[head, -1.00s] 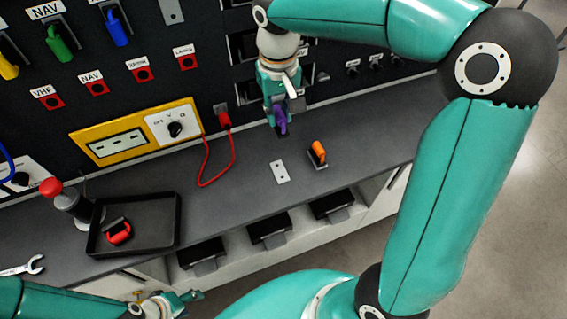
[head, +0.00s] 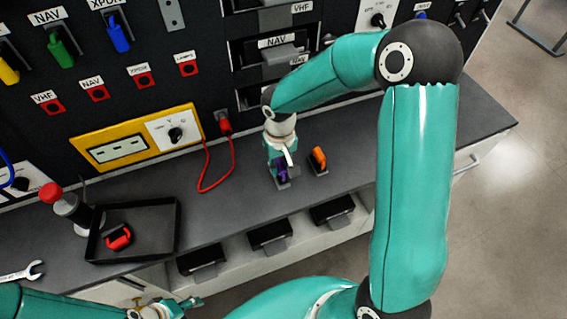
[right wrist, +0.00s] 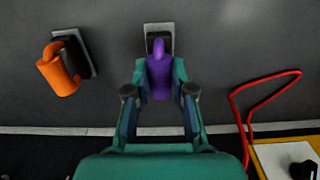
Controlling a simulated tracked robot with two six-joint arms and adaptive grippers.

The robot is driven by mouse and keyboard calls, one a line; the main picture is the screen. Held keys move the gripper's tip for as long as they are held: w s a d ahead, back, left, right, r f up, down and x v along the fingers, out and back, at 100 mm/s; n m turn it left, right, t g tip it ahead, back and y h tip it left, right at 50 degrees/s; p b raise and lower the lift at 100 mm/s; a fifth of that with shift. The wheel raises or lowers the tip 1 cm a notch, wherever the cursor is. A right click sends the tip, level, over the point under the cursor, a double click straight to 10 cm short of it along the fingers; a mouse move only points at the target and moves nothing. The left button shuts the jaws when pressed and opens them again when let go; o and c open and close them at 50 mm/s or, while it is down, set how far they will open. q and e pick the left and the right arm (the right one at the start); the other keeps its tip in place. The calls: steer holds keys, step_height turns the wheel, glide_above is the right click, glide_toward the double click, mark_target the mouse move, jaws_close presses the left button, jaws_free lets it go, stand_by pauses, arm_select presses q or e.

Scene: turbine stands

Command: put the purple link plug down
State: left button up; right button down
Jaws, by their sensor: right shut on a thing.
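The purple link plug (right wrist: 159,72) is between the fingers of my right gripper (right wrist: 159,95), which is shut on it. In the right wrist view its far end lies over a small grey plate (right wrist: 158,30) with a dark middle on the bench. In the head view the plug (head: 281,172) is low at the bench top, at the plate, under my right gripper (head: 281,170). Whether it touches the plate I cannot tell. My left gripper (head: 178,306) is at the bottom left, away from the plug; its fingers are too small to read.
An orange plug (head: 319,156) sits on its own plate just right of the purple one. A red cable (head: 205,170) loops to the left. A black tray (head: 150,243) holds a red item (head: 119,238). The bench (head: 230,210) front is clear.

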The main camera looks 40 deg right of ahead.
mark_target(280, 165)
steer(key=shift+s+f, duration=0.1)
steer(key=shift+f, duration=0.25)
steer(key=shift+s+a+f+b, duration=0.1)
steer(key=shift+s+f+b, duration=0.2)
steer(key=shift+f+b, duration=0.55)
steer(key=c, duration=1.3)
jaws_free()
steer(key=o, duration=0.3)
steer(key=shift+w, duration=0.35)
steer(key=shift+r, duration=0.1)
steer(key=shift+r, duration=0.15)
steer(key=shift+r+p, duration=0.55)
steer(key=shift+p, duration=0.25)
step_height(280, 165, up, 12)
